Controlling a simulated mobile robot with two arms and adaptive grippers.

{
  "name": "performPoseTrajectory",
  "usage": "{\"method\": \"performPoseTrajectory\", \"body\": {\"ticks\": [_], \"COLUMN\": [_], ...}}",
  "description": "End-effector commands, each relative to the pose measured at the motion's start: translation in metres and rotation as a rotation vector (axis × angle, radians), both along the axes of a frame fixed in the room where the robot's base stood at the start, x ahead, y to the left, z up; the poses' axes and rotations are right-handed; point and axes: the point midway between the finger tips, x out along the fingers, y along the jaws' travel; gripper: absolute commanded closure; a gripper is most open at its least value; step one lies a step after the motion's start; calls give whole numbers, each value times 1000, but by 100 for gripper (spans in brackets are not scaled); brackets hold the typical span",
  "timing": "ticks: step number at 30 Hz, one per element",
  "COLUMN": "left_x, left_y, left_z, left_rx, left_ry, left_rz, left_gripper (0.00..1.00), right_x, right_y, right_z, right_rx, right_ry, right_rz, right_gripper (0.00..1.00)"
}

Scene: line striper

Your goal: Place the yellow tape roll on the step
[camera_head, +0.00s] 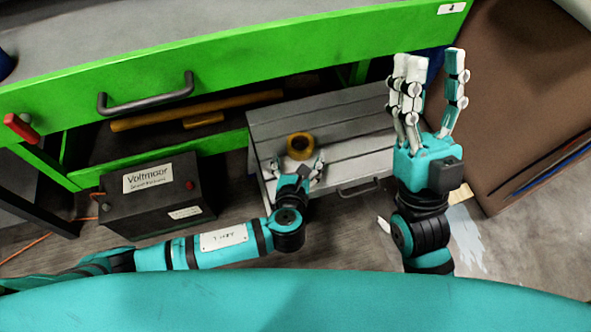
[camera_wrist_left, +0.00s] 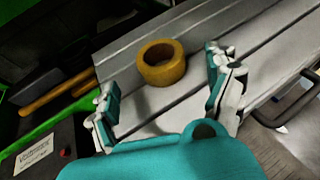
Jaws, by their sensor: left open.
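The yellow tape roll (camera_head: 301,146) sits on the grey slatted top of the step (camera_head: 345,128), below the green bench. In the left wrist view the tape roll (camera_wrist_left: 161,62) lies flat on the step's surface (camera_wrist_left: 205,35), with its hole facing up. My left gripper (camera_head: 296,165) is open, just in front of the roll; in the left wrist view its fingers (camera_wrist_left: 165,90) are spread on either side, with the roll beyond them and apart from both. My right gripper (camera_head: 430,75) is raised at the right, its fingers pointing up and spread apart, with nothing between them.
A black Voltmaar battery box (camera_head: 157,197) stands on the floor left of the step. The green bench drawer (camera_head: 215,68) with a dark handle overhangs the back. A wooden-handled tool (camera_head: 197,109) lies on the shelf behind. A brown box (camera_head: 520,100) stands at the right.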

Motion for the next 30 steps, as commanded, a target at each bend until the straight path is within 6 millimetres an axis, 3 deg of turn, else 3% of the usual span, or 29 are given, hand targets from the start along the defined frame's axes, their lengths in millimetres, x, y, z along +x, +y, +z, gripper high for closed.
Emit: {"method": "performPoseTrajectory", "body": {"ticks": [6,12,19,30], "left_x": [-27,-44,-53,-53], "left_y": [2,4,5,5], "left_z": [13,19,22,22], "left_rx": [-1,0,0,0], "left_ry": [3,1,1,0], "left_rz": [-1,-1,0,0], "left_gripper": [12,12,12,12], "right_x": [38,58,65,66], "right_y": [6,8,8,8], "right_z": [-24,-50,-64,-65], "right_rx": [-78,-129,-153,-153], "right_ry": [255,432,515,519], "right_rz": [-14,-23,-27,-27], "right_gripper": [60,60,60,60]}}
